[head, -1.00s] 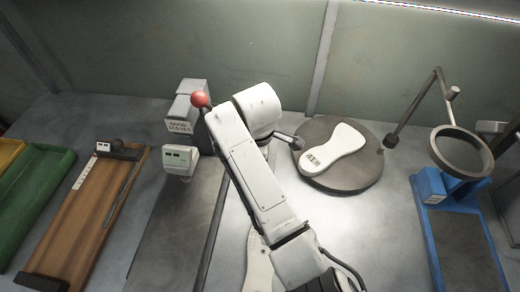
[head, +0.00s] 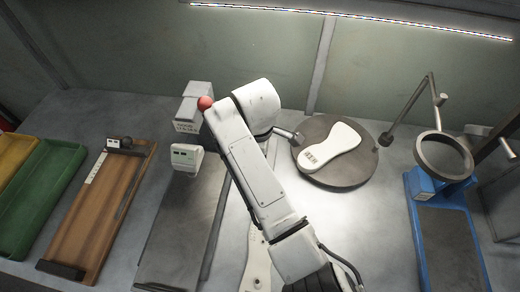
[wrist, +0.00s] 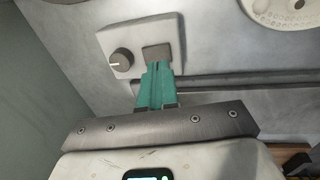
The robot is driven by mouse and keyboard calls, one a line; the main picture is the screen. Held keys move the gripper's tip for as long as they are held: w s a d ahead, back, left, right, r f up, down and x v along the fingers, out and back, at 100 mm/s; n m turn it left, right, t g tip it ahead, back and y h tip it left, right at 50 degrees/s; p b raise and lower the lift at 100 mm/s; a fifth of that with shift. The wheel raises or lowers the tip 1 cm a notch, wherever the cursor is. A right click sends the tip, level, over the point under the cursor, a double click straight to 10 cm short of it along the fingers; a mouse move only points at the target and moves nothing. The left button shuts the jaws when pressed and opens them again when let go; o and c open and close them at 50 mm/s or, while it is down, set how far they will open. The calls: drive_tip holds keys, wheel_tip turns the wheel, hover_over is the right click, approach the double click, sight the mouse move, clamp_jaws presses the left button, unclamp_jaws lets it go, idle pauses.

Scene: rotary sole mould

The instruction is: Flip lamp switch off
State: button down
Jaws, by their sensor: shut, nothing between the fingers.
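A pale switch plate (wrist: 174,24) on a grey surface fills the upper middle of the wrist view. It carries a square grey-brown switch (wrist: 157,52) and a round dark knob (wrist: 121,60) with a white mark. My gripper (wrist: 158,66) has its teal fingers shut together and empty. The fingertips are right at the lower edge of the switch; I cannot tell whether they touch it. In the head view my arm hides the gripper, and the switch is not seen there. A lit lamp strip (head: 350,16) runs along the top of the head view.
A dark turntable (head: 345,180) with a white sole (head: 333,143) stands right of my arm. A ring magnifier (head: 444,157) and blue stand (head: 418,215) are farther right. A small white device (head: 186,157), wooden board (head: 100,210) and green tray (head: 40,200) lie left.

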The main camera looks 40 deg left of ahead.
wheel_tip(320, 180, up, 10)
drive_tip(key=s+b, duration=0.1)
drive_tip(key=shift+d+b, duration=0.35)
drive_tip(key=shift+b, duration=0.05)
drive_tip(key=shift+f, duration=0.15)
drive_tip(key=b, duration=0.4)
drive_tip(key=shift+w+a, duration=0.25)
drive_tip(key=shift+w, duration=0.15)
drive_tip(key=shift+r, duration=0.25)
drive_tip(key=shift+f+b, duration=0.1)
drive_tip(key=shift+b, duration=0.2)
drive_tip(key=f+b, duration=0.1)
drive_tip(key=f, duration=0.3)
drive_tip(key=w+f+b, duration=0.1)
drive_tip(key=f, duration=0.3)
drive_tip(key=a+f+b, duration=0.1)
drive_tip(key=f+b, duration=0.1)
drive_tip(key=f, duration=0.2)
drive_tip(key=shift+w+f, duration=0.1)
drive_tip(key=shift+w, duration=0.25)
drive_tip(key=shift+w+f, duration=0.1)
drive_tip(key=shift+f, duration=0.65)
